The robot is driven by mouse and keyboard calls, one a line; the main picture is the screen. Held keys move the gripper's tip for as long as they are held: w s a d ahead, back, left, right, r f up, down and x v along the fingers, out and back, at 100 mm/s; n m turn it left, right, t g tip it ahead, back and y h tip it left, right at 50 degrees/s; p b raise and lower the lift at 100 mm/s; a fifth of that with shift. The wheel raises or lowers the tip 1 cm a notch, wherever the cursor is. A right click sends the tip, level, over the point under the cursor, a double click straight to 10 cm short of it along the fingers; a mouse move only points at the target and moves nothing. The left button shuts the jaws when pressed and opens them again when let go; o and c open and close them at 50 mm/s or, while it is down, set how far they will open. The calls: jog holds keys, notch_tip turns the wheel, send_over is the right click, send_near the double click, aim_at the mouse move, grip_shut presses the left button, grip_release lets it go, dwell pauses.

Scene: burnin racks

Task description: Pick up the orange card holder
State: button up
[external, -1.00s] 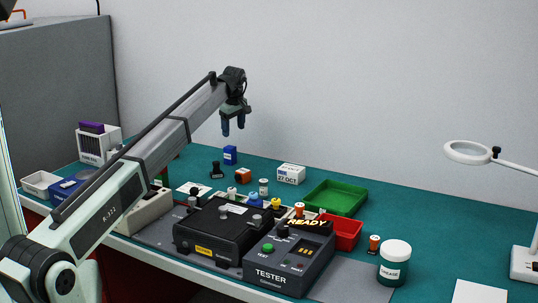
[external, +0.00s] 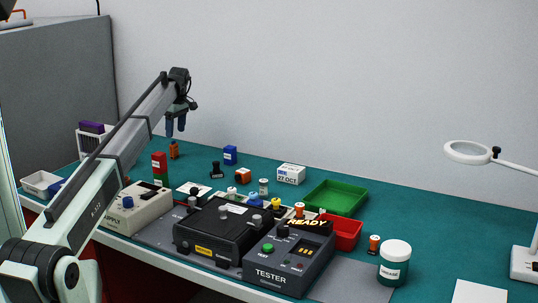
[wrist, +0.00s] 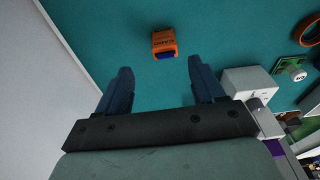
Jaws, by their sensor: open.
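The orange card holder (wrist: 164,42) is a small block with dark lettering and a dark blue part at its lower edge. In the wrist view it lies on the green-blue bench, beyond my fingertips and roughly centred between them. In the external view a small orange item (external: 174,152) just below my gripper (external: 176,124) appears to be the same holder. My gripper also shows in the wrist view (wrist: 161,80), its two dark blue fingers spread and nothing between them. It is above the bench, apart from the holder.
A white rack (wrist: 250,85) stands close beside my right finger in the wrist view. A grey wall (wrist: 50,100) is on the left. A red and green stack (external: 160,168) and a power supply (external: 137,210) stand nearer the front. Bench around the holder is clear.

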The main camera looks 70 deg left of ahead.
aim_at(165, 143)
jog(key=f, duration=0.4)
jog(key=shift+s+a, duration=0.2)
jog(key=shift+s+f, duration=0.25)
jog(key=shift+f, duration=1.05)
jog(key=shift+s+f, duration=0.25)
jog(key=shift+f, duration=1.05)
jog(key=c, duration=1)
